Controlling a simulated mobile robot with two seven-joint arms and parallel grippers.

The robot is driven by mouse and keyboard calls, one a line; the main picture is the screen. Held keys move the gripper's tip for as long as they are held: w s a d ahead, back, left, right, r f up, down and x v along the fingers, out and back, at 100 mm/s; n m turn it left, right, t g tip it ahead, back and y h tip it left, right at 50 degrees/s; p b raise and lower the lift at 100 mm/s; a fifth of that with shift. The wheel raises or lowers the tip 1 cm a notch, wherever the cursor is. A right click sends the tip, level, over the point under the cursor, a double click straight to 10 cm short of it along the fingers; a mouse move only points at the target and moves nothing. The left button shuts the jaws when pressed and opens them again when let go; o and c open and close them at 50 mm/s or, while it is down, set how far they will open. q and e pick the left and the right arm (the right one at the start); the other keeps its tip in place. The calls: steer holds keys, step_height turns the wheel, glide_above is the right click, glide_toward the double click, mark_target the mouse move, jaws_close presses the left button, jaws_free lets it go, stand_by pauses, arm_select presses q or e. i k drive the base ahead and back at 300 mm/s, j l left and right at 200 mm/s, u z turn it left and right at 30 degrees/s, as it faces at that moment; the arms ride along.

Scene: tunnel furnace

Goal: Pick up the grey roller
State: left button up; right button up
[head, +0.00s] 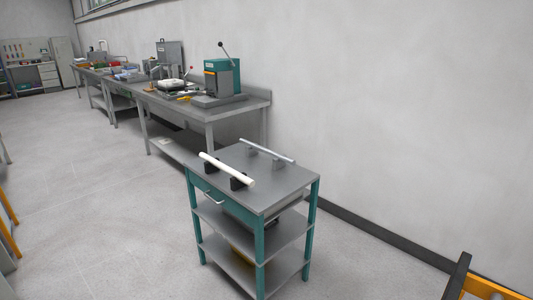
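The grey roller (267,152) is a thin bar lying on two small dark supports near the back of the trolley top. A thicker white roller (227,169) lies in front of it on two black supports, roughly parallel and apart from it. Both rest on the grey top of a teal-framed trolley (270,192). Neither of my grippers shows in the head view, and nothing touches either roller.
A long grey workbench (235,108) with a teal machine (221,77) and tools runs along the wall behind the trolley. Floor (100,200) left of the trolley is clear. Orange-and-black parts (480,287) enter at bottom right; I cannot tell what they are.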

mark_target(288, 160)
steer(key=i+l+z, duration=0.15)
steer(key=i, duration=0.45)
steer(key=i+l+z, duration=0.15)
steer(key=i, duration=0.4)
